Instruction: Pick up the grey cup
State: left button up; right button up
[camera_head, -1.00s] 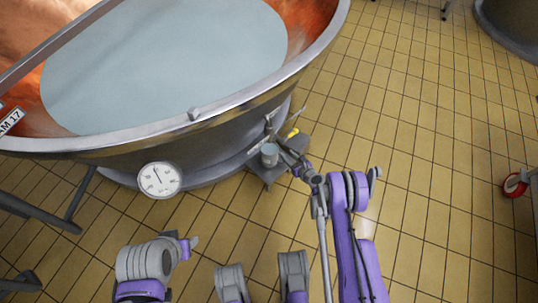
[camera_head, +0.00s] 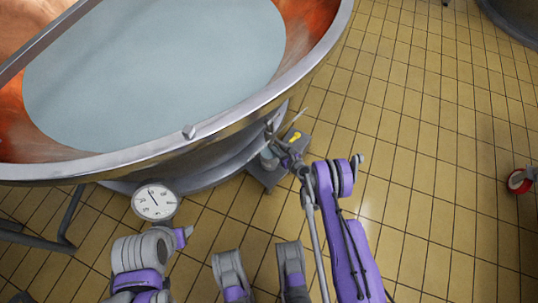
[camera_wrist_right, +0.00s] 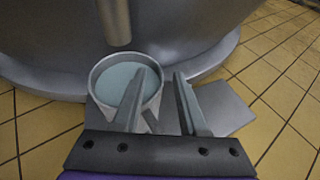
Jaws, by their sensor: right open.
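The grey cup (camera_head: 267,161) stands on a small dark grey platform (camera_head: 268,184) beside the vat's foot. My right gripper (camera_head: 277,139) is open at the cup and partly hides it in the head view. In the right wrist view the round cup (camera_wrist_right: 101,88) shows a pale blue-grey inside. One finger of the right gripper (camera_wrist_right: 160,95) crosses over the cup's opening, and the other is to the right of the cup. I cannot tell whether a finger touches it. My left gripper is not in view.
The large copper vat (camera_head: 200,148) with pale liquid fills the upper left, its metal rim close above the cup. A round gauge (camera_head: 155,202) is on its side. Tiled floor (camera_head: 430,160) is open to the right.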

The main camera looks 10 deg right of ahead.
jog(key=shift+s+r, duration=0.15)
jog(key=shift+c, duration=0.4)
grip_shut()
dwell(0.8)
